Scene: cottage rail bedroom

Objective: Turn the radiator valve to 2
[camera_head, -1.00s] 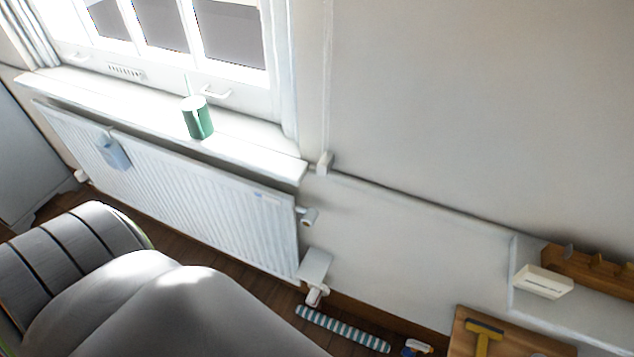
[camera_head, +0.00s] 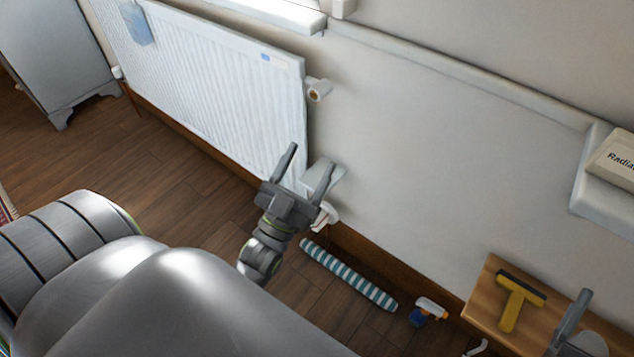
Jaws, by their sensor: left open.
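The white ribbed radiator (camera_head: 210,95) hangs on the wall at upper left. A white cylinder with a brownish end (camera_head: 318,90) sticks out at its upper right side. A white valve-like fitting (camera_head: 325,216) is low by its right end, partly hidden by my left gripper; I cannot read any numbers on either. My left gripper (camera_head: 309,160) is open and empty, its fingers pointing up in front of the radiator's lower right corner and a pale flat box. I cannot tell whether it touches anything. A grey finger, seemingly of my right gripper (camera_head: 574,318), shows at the lower right edge.
A striped teal-and-white roll (camera_head: 347,274) and a spray bottle (camera_head: 428,311) lie on the wooden floor. A wooden table (camera_head: 484,292) holds a yellow scraper-like tool (camera_head: 517,302). A white shelf (camera_head: 590,195) carries a lettered box (camera_head: 616,160). A grey cabinet (camera_head: 50,60) stands at left.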

